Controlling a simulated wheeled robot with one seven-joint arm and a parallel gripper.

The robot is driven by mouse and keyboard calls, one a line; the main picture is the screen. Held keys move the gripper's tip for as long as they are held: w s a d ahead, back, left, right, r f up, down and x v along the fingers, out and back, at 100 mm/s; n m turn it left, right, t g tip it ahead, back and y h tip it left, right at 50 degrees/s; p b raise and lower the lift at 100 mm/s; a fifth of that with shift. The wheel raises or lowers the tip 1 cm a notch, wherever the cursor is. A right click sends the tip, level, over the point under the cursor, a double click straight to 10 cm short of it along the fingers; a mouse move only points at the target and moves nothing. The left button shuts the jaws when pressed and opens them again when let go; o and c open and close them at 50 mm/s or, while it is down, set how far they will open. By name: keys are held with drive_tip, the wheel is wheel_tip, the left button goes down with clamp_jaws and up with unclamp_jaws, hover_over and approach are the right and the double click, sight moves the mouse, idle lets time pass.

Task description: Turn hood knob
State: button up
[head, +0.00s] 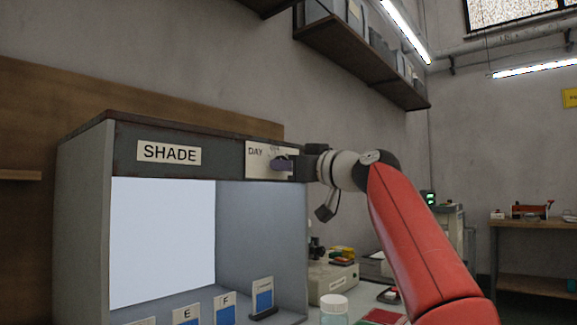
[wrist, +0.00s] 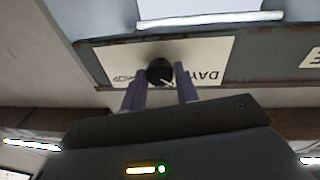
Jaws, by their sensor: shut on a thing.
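The hood (head: 82,195) is a grey box with a lit white interior and a dark top band with a SHADE label. A cream plate (head: 256,158) marked DAY sits at the right of the band. The round black knob (wrist: 160,71) with a pale pointer mark shows on this plate in the wrist view. My gripper (head: 282,164) reaches the plate from the right, and hides most of the knob in the head view. In the wrist view, its purple fingers (wrist: 158,80) stand on either side of the knob, shut on it.
Cards marked E (head: 187,317) and F (head: 226,304) stand in the hood, with another card (head: 263,295) at its right. A jar (head: 334,309) and instruments stand on the bench to the right. A shelf (head: 360,60) hangs on the wall above.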

drive_tip(key=o, duration=0.9)
drive_tip(key=shift+o, duration=0.2)
drive_tip(key=b+v, duration=0.4)
drive_tip(key=v, duration=0.3)
drive_tip(key=shift+s+d, duration=0.25)
drive_tip(key=shift+d, duration=0.05)
drive_tip(key=shift+f, duration=0.15)
